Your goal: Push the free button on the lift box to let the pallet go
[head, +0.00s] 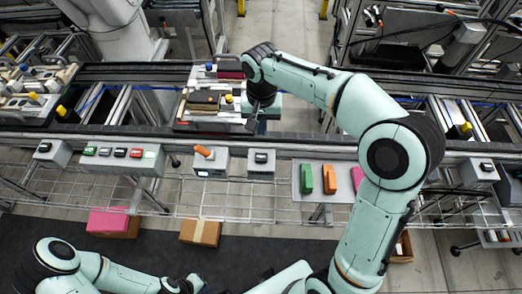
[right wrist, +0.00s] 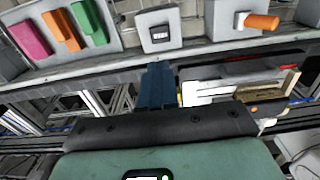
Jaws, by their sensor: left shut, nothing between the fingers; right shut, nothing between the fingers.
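The pallet (head: 183,124) sits on the conveyor at the upper middle, loaded with dark, tan and red parts. Several grey boxes line the front rail. One has a row of green, dark and red buttons (head: 120,156), one an orange handle (head: 204,152), and one a small black button or display (head: 261,157). I cannot read which is the lift box. My right gripper (head: 252,124) is shut and empty, just right of the pallet. In the right wrist view its fingers (right wrist: 157,75) point towards the black-button box (right wrist: 159,33), apart from it. My left gripper (head: 188,285) is shut and empty, low at the bottom edge.
A panel (head: 297,185) with green, orange and pink blocks stands right of the black-button box. More single-button boxes sit at the far left (head: 50,152) and far right (head: 478,173). A pink box (head: 112,223) and a cardboard box (head: 200,232) are below the rail.

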